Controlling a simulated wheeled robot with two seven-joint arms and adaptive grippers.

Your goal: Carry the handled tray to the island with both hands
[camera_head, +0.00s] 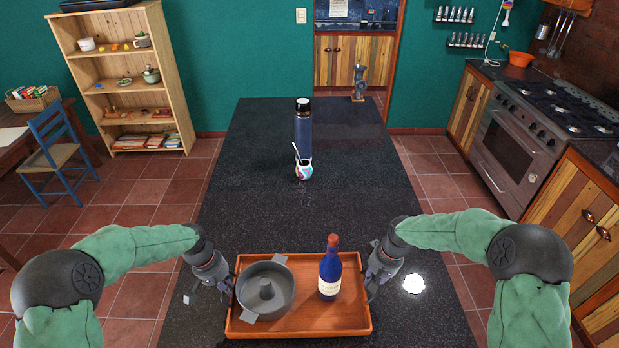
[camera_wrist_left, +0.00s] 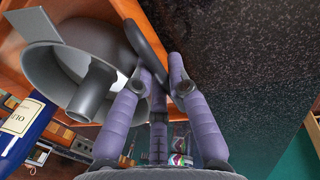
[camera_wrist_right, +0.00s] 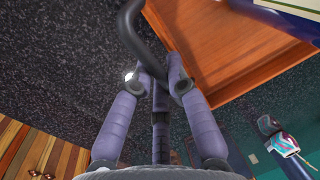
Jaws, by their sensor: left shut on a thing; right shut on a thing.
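The wooden tray (camera_head: 305,325) is at the near end of the dark speckled island (camera_head: 275,215); whether it touches the top is hard to tell.
A patterned cup (camera_head: 304,170) with a straw and a tall dark blue flask (camera_head: 303,128) stand farther back on the island. The top between them and the tray is clear. A stove (camera_head: 535,130) is at right, a blue chair (camera_head: 58,150) and shelf (camera_head: 125,75) at left.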

